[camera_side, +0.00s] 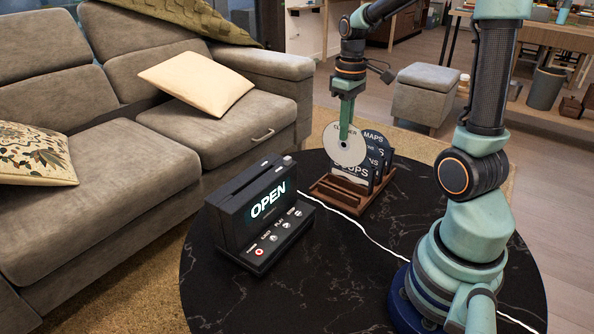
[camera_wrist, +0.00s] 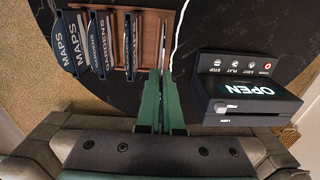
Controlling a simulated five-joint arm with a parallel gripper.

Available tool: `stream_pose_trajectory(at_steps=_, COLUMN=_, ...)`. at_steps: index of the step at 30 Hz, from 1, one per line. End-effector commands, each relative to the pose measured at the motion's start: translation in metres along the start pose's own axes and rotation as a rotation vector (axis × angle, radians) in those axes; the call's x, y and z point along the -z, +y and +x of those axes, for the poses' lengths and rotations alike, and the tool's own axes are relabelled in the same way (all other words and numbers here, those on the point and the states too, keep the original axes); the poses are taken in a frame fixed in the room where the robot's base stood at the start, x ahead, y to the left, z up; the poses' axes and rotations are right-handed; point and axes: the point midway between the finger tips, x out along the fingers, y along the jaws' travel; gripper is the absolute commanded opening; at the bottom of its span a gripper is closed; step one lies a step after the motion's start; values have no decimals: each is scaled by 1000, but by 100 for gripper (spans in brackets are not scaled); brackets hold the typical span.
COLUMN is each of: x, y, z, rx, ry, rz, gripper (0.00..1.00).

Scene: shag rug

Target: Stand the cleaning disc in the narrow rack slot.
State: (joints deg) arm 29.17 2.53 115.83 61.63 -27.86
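The cleaning disc (camera_side: 336,155), pale with a dark centre and lettering partly covered, stands upright in my gripper (camera_side: 345,133) in the side view. The green fingers are shut on its upper part. In the wrist view my gripper (camera_wrist: 161,108) points at the wooden rack, and the disc (camera_wrist: 163,58) shows edge-on as a thin line between the fingers. The brown rack (camera_side: 331,194) is on the table below the disc; it also shows in the wrist view (camera_wrist: 148,40). The disc is over the rack's right part in the wrist view.
A black player (camera_side: 262,215) reading OPEN stands left of the rack in the side view.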

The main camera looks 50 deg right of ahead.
Motion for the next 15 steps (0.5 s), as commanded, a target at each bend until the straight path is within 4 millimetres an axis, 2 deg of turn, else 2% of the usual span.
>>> stream_pose_trajectory(at_steps=8, x=0, y=0, z=1, rx=0, ry=0, rz=-3, gripper=0)
stream_pose_trajectory(at_steps=15, x=0, y=0, z=15, rx=1, ry=-2, rz=-5, gripper=0)
